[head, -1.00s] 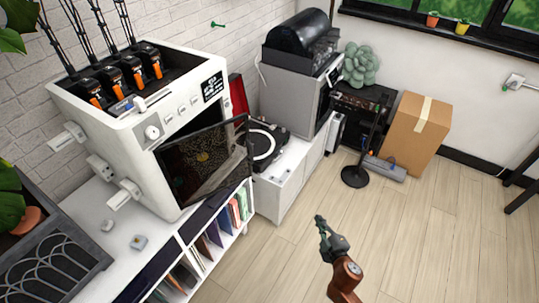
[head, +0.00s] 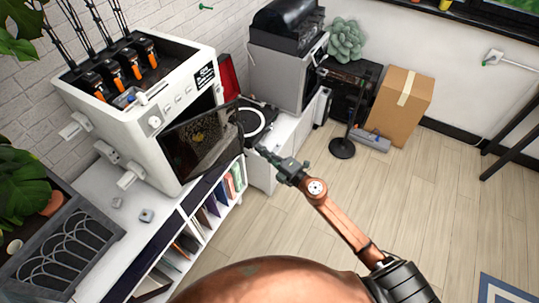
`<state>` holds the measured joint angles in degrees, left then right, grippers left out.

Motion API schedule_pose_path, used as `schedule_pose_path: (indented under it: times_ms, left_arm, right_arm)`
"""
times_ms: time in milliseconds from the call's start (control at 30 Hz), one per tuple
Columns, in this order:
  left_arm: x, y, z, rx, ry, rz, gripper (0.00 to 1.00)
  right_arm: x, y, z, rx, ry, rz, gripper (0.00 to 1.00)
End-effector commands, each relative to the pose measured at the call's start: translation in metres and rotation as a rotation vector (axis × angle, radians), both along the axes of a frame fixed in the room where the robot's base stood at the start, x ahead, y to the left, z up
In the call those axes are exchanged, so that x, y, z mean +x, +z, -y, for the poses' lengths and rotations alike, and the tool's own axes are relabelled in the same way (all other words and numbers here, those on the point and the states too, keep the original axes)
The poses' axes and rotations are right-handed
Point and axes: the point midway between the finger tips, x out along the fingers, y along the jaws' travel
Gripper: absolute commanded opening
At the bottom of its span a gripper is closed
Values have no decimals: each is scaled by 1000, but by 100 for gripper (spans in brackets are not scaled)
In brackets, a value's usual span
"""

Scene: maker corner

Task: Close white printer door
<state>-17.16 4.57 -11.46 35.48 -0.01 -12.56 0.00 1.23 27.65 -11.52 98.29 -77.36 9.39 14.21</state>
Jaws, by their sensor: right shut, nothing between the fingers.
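The white printer (head: 135,115) stands on the white shelf unit at the left. Its dark see-through door (head: 203,142) hangs open, swung out to the right from the printer's front. My right gripper (head: 264,153) is shut and empty. In the picture it is just right of the door's free edge; I cannot tell how far apart they are in depth. My left gripper is not in view.
The white shelf unit (head: 165,228) holds books below the printer. A record player (head: 254,122) sits on a white cabinet behind the door. A dark stand (head: 342,148) and a cardboard box (head: 395,105) stand at the back. The wooden floor (head: 440,200) is clear at the right.

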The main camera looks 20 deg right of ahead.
Motion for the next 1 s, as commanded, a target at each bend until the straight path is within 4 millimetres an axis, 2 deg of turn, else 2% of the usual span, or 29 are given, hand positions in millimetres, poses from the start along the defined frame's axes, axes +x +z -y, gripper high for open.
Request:
schedule_pose_path:
  times_ms: [100, 367, 533, 867, 1000]
  left_arm:
    - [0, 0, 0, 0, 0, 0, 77]
    - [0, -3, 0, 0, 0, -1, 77]
    - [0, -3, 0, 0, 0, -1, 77]
    - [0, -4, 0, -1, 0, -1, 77]
    - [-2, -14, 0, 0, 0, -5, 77]
  right_arm:
    - [24, 0, -11, 1, 1, 2, 0]
    - [56, -1, -25, 2, 0, -1, 0]
    - [63, -1, -28, 2, 0, -1, 0]
    - [64, -1, -28, 2, 0, -1, 0]
    - [73, -5, -27, -2, 26, -1, 0]
